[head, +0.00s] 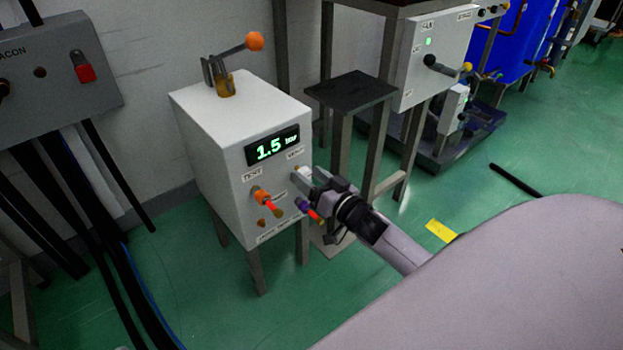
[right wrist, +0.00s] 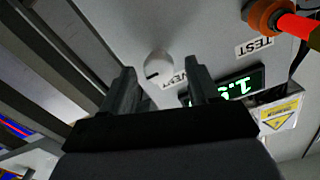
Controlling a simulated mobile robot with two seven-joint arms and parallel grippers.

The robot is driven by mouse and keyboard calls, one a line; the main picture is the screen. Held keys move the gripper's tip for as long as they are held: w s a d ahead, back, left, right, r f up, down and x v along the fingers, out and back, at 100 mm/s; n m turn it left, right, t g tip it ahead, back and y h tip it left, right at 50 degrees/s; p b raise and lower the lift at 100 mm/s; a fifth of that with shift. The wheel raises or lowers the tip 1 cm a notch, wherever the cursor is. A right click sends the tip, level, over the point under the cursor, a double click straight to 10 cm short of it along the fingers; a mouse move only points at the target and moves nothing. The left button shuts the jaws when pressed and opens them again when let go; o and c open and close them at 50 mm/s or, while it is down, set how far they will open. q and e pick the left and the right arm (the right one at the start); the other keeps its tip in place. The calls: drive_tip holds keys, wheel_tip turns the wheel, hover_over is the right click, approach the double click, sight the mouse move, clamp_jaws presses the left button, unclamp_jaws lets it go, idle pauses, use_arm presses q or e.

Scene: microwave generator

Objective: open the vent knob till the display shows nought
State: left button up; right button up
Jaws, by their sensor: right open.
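A white box (head: 222,140) on dark legs carries a lit green display (head: 272,146) that reads 1.5 bar. The display also shows in the right wrist view (right wrist: 228,88), upside down and partly hidden. The pale round vent knob (right wrist: 158,66) has a dark slot and sits beside the VENT label (right wrist: 174,80). My right gripper (head: 306,182) is open at the box's front face. In the right wrist view its fingers (right wrist: 161,78) point at the knob, one to each side of it; whether they touch it I cannot tell. My left gripper is not in view.
An orange fitting with a red hose end (head: 264,198) sits left of my gripper, under the TEST label. An orange-balled lever (head: 255,41) stands on the box top. A dark stool-like stand (head: 350,92) is close on the right.

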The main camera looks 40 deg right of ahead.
drive_tip(key=c, duration=1.1)
drive_tip(key=shift+o, duration=0.3)
